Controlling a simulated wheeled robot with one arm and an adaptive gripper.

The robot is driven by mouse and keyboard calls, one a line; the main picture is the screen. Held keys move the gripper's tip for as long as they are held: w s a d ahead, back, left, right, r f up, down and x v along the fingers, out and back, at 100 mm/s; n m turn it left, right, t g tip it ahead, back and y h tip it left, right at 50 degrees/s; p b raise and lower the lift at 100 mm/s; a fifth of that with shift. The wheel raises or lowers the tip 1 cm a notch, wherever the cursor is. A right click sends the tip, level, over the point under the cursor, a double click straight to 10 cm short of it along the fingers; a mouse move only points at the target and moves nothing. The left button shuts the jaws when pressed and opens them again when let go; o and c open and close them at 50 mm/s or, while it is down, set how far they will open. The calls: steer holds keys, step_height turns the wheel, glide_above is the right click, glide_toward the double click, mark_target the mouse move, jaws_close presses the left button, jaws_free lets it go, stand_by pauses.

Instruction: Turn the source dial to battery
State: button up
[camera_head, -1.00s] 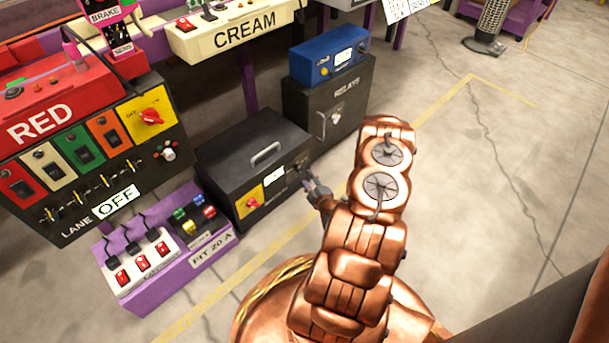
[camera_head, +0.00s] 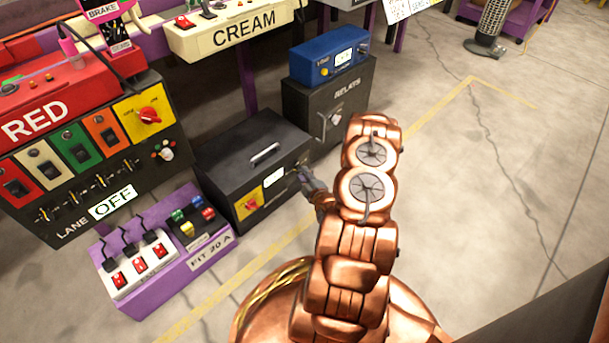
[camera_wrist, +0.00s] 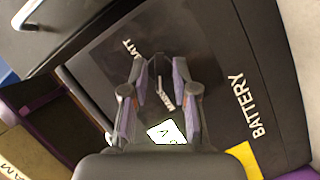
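The black box with BATTERY lettering (camera_wrist: 238,105) fills the wrist view. It also stands on the floor left of my gripper in the head view (camera_head: 232,160). The source dial (camera_wrist: 157,76) shows as a thin dark upright shape on its front, between the printed words BATT and MAINS. My gripper (camera_wrist: 159,64) is open, with one purple-padded finger on each side of the dial. Whether a finger touches the dial I cannot tell. In the head view my gripper (camera_head: 306,178) is at the right end of the box's front, and the dial is hidden there.
The box front also bears a white display (camera_head: 275,181) and a yellow panel with a red knob (camera_head: 250,204). A dark RELAYS cabinet (camera_head: 350,100) with a blue unit (camera_head: 329,55) stands behind. A purple PIT 20 A stand (camera_head: 165,288) is left. Floor at right is clear.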

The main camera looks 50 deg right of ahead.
steer(key=shift+d, duration=0.1)
jaws_close()
steer(key=shift+r+p, duration=0.15)
steer(key=shift+p, duration=0.4)
steer(key=shift+d+f+m+y+p, duration=0.15)
steer(key=shift+m+y+p, duration=0.2)
steer(key=shift+m+y, duration=1.9)
steer(key=shift+d+m+y+p, duration=0.3)
steer(key=shift+m+y, duration=0.9)
steer(key=shift+m, duration=2.1)
steer(key=shift+d+f+m+y+p, duration=0.1)
steer(key=shift+m+y+p, duration=0.35)
steer(key=shift+m+y, duration=1.8)
steer(key=shift+m+h, duration=0.5)
steer(key=shift+m, duration=0.2)
